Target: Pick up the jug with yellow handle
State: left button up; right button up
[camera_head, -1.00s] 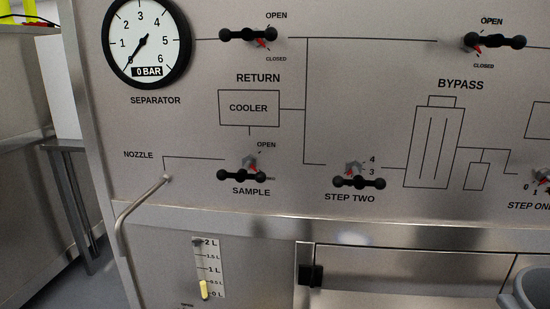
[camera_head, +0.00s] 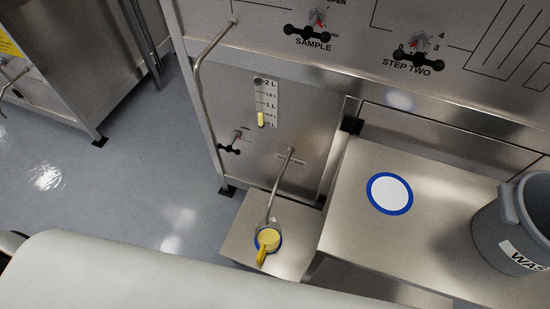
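The jug (camera_head: 268,239) with a yellow handle (camera_head: 262,256) stands on a low metal shelf (camera_head: 240,246) at the lower middle of the head view. It is under the end of a bent metal spout (camera_head: 278,185) that comes out of the panel. Its handle points toward me. Neither of my grippers is in view.
A higher metal table (camera_head: 345,235) stands to the right, with a white disc ringed in blue (camera_head: 390,193). A grey waste bin (camera_head: 510,230) stands at the right edge. Small valve handles (camera_head: 230,148) stick out of the panel. The floor at left is clear.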

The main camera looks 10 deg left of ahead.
aim_at(268, 236)
jog(key=k+l, duration=0.2)
jog(key=k, duration=0.25)
jog(key=k+l, duration=0.2)
jog(key=k, duration=0.3)
jog(key=k+l, duration=0.15)
jog(key=k, duration=0.3)
jog(key=k+l, duration=0.2)
jog(key=k, duration=0.25)
